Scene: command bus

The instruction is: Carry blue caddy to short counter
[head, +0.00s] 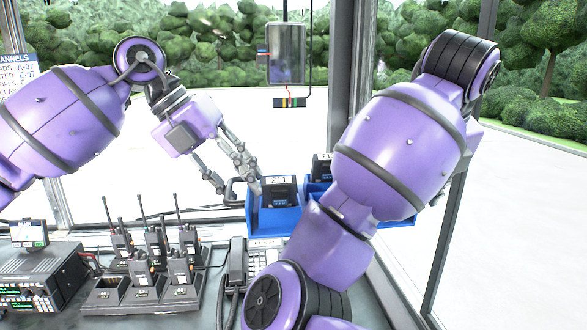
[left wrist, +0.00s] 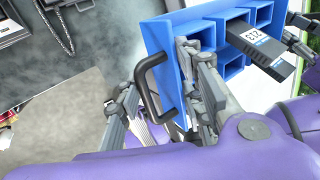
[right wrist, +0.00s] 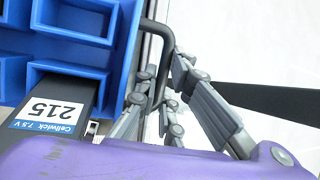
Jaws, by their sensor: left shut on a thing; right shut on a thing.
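The blue caddy (head: 274,222) is at the far edge of the counter in the head view, partly hidden behind my right arm. It has several compartments and a black handle at each end. Dark labelled battery packs stand in it, one reading 211 (head: 279,189), one 213 (left wrist: 262,45), one 215 (right wrist: 55,108). My left gripper (head: 234,182) is shut on the caddy's left handle (left wrist: 146,88). My right gripper (right wrist: 163,105) is shut on the other handle (right wrist: 158,62); my arm hides it in the head view. I cannot tell whether the caddy touches a surface.
A charger (head: 140,295) with several upright handheld radios stands on the counter at the front left. A base radio (head: 40,280) is at far left. A telephone (head: 237,265) stands just in front of the caddy. Window posts and glass are behind; a small panel (head: 286,53) hangs above.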

